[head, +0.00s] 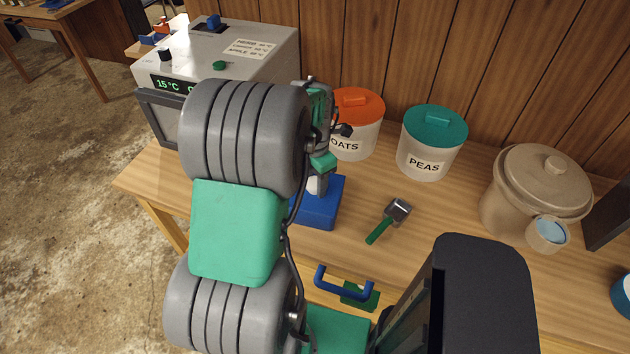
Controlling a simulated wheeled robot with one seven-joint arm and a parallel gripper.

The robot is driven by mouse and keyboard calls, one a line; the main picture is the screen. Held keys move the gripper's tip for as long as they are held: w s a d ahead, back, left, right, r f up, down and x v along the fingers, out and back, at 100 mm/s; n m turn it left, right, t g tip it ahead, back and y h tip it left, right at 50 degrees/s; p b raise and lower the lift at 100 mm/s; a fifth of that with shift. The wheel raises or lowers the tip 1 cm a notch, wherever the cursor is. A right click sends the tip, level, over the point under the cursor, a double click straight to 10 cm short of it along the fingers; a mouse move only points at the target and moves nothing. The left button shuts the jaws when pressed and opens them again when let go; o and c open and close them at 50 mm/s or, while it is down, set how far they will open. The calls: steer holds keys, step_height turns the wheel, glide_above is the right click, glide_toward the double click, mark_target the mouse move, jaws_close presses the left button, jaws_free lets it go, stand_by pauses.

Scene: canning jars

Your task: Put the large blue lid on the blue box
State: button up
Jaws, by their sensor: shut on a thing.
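A square blue shape (320,208) is on or just above the wooden bench, partly behind my arm. Its flat top and front side show. It looks like the large blue lid, but I cannot tell whether the blue box is under it or whether the two are one stack. My gripper (317,186) points down at the middle of this blue top, and its pale fingertips reach it. The gripper looks shut on the lid. The grip itself is small and mostly hidden by my wrist and arm.
A grey machine (245,50) stands at the back left. An OATS jar (354,141), a PEAS jar (425,162) and a beige crock (537,195) stand along the wall. A green-handled tool (380,230) lies right of the blue shape. A blue handle (343,284) is at the front.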

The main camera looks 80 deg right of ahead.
steer(key=o, duration=1.5)
steer(key=shift+c, duration=0.2)
step_height(320, 180, up, 8)
steer(key=shift+f+b, duration=0.15)
steer(key=shift+b, duration=0.4)
